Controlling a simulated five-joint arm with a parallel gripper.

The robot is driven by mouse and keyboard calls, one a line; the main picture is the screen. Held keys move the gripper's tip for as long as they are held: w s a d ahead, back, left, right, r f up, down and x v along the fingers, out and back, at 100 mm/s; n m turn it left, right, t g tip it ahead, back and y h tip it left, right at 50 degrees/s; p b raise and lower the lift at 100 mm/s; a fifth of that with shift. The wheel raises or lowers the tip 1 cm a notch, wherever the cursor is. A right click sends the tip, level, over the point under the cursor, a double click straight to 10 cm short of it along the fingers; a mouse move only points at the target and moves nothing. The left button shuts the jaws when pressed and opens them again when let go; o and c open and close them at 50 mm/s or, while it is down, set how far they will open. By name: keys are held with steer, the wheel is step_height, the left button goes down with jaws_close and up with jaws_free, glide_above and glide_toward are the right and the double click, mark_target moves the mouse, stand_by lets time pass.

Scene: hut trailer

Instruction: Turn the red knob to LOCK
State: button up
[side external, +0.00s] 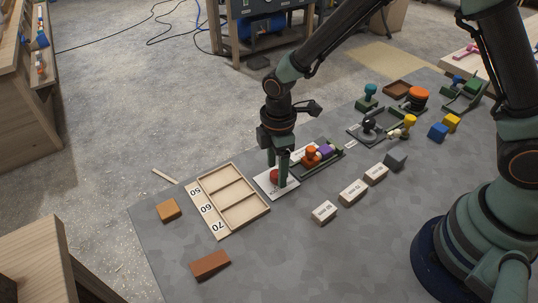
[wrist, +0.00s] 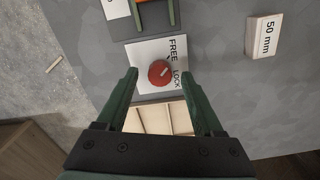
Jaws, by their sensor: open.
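The red knob (wrist: 161,73) sits on a white plate (wrist: 140,52) printed FREE and LOCK. In the wrist view, FREE is above the knob and LOCK is to its lower right. A pale pointer mark on the knob slants up and right, between the two words. My gripper (wrist: 160,76) is open, its two fingers on either side of the knob with gaps at both sides. In the side view my gripper (side external: 277,172) is down over the knob (side external: 277,176), and its fingers partly hide the knob. I cannot tell whether a finger touches it.
A wooden tray (side external: 236,229) marked 50, 60 and 70 lies left of the plate. A green holder (side external: 330,165) with orange and purple pieces is close on the right. Labelled blocks (side external: 324,211) stand in front. Grey table is clear at the front middle.

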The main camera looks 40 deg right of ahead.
steer(key=shift+f, duration=0.45)
jaws_close()
